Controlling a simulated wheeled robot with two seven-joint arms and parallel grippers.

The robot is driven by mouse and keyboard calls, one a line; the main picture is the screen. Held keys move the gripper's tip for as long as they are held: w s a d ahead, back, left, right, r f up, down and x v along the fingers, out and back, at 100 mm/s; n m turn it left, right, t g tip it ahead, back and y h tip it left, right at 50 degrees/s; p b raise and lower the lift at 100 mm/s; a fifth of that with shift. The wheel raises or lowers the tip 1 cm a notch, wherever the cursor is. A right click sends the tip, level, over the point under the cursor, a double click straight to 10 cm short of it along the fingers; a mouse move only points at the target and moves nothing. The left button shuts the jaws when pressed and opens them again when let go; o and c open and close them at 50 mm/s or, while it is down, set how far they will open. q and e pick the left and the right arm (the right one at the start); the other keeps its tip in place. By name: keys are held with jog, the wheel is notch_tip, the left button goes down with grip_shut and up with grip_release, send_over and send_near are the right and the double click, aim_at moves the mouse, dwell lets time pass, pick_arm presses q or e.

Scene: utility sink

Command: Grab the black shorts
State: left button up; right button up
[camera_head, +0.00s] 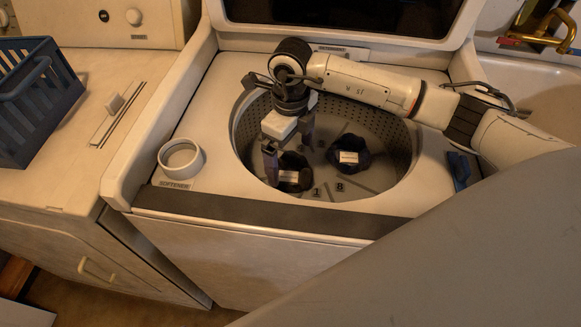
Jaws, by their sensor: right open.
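My right gripper (289,162) reaches down into the open washer drum (391,170), fingers apart and pointing downward. A black cloth bundle with a white label (291,174), which looks like the black shorts, lies in the drum just below and between the fingers. I cannot tell whether the fingers touch it. A second dark, bluish bundle with a white label (348,152) lies to its right, apart from the gripper. My left gripper is not in view.
The washer's rim surrounds the gripper closely. A white ring-shaped softener cup (180,159) stands left of the opening, and a small blue object (459,170) lies to the right. A blue basket (38,100) sits on the left machine. A sink with a brass tap (540,35) is at the right.

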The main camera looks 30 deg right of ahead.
aim_at(292, 168)
notch_tip(292, 168, down, 5)
jog(key=shift+s+d+f+p, duration=0.1)
jog(key=shift+d+p, duration=0.05)
jog(key=shift+p, duration=0.2)
jog(key=c, duration=1.2)
